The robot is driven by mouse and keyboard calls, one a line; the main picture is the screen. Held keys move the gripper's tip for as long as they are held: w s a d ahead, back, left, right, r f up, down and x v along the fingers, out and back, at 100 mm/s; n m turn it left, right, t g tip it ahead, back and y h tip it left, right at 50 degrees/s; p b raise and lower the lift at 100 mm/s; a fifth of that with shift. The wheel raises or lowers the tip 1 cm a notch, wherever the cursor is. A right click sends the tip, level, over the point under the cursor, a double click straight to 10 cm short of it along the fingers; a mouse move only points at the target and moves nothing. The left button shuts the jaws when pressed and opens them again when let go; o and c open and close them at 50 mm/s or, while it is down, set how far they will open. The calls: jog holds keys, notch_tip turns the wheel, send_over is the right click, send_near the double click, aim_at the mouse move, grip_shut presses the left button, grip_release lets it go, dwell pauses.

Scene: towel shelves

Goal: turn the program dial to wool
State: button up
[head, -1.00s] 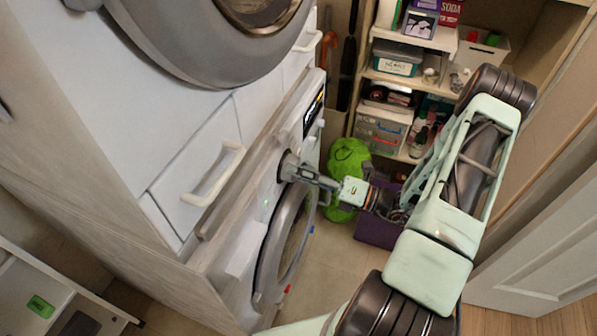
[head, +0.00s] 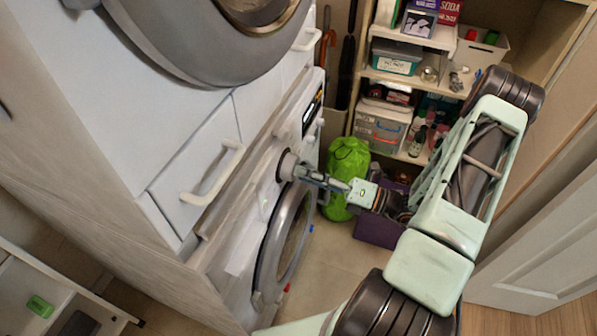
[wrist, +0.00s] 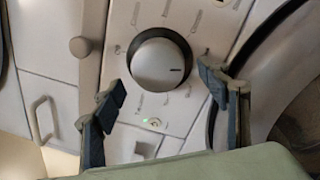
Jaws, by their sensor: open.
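The program dial (wrist: 160,62) is a round silver knob with a dark rim on the washer's white front panel. A short dark mark on its face points right, slightly downward in the wrist view. Small printed symbols ring it, too small to read, so I cannot tell which is wool. In the head view the dial (head: 287,165) sits above the round door. My gripper (wrist: 162,92) is open, one finger to the lower left of the dial and one to the right, with visible gaps. In the head view my gripper (head: 307,174) is just off the panel, facing the dial.
The washer's round door (head: 287,235) is below the dial. A drawer with a white handle (head: 213,175) is to the left. A green bag (head: 346,178) and shelves with boxes (head: 383,127) stand behind my gripper.

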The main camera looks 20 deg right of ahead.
jog(key=v, duration=0.9)
jog(key=shift+s+d, duration=0.2)
jog(key=shift+d, duration=0.1)
jog(key=shift+f, duration=0.1)
